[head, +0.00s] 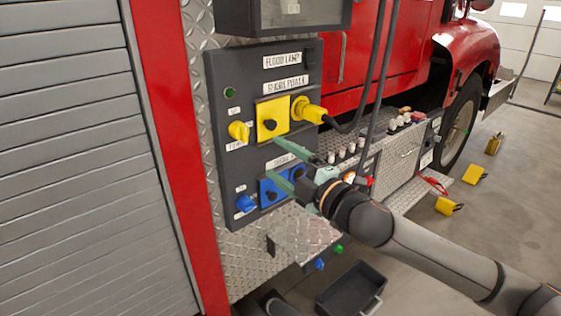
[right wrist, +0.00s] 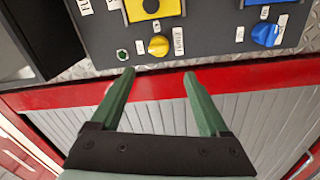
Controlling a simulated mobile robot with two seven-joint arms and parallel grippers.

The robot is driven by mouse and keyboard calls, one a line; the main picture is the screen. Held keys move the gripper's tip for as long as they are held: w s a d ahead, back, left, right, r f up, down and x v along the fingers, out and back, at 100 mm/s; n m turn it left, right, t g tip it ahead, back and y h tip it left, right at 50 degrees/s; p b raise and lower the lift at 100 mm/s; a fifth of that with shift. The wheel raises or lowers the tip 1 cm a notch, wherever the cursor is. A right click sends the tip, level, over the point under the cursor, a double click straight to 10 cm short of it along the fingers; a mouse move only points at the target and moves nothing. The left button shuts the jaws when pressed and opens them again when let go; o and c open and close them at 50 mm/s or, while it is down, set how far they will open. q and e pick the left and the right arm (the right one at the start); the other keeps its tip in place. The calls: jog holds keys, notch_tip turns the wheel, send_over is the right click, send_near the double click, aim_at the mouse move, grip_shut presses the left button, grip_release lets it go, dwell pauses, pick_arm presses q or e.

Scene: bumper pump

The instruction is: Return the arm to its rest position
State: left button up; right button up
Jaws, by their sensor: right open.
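My right gripper (head: 280,162) is in front of the dark control panel (head: 228,122) on the truck's side. Its two green fingers are spread with nothing between them. In the right wrist view the open gripper (right wrist: 157,75) points at the panel's edge by the yellow knob (right wrist: 158,46), apart from it. The yellow knob (head: 238,131) and the blue knob (head: 246,204) sit at the panel's left. A yellow plug (head: 310,111) sits at the yellow socket plate (head: 272,118), its cable hanging down. The blue socket plate (head: 270,191) is partly hidden by the gripper. My left gripper is not in view.
A diamond-plate step (head: 305,232) juts out below the panel. A black open bin (head: 352,288) stands on the floor. Dark cables hang close to the right arm. Yellow blocks (head: 474,175) lie on the floor at right, where much of the floor is clear.

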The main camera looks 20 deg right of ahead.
jog(key=s+a+f+m+g+h, duration=0.15)
jog(key=s+f+m, duration=0.3)
jog(key=f, duration=0.85)
jog(key=s+a+f+m+g, duration=0.2)
jog(key=s+f+m, duration=0.25)
jog(key=f, duration=0.85)
jog(key=s+d+f+m+g+h, duration=0.2)
jog(key=s+f+m, duration=0.6)
jog(key=s+f, duration=0.9)
jog(key=shift+s+f+g+h, duration=0.15)
jog(key=shift+s+g+h, duration=0.2)
jog(key=shift+s+g, duration=0.65)
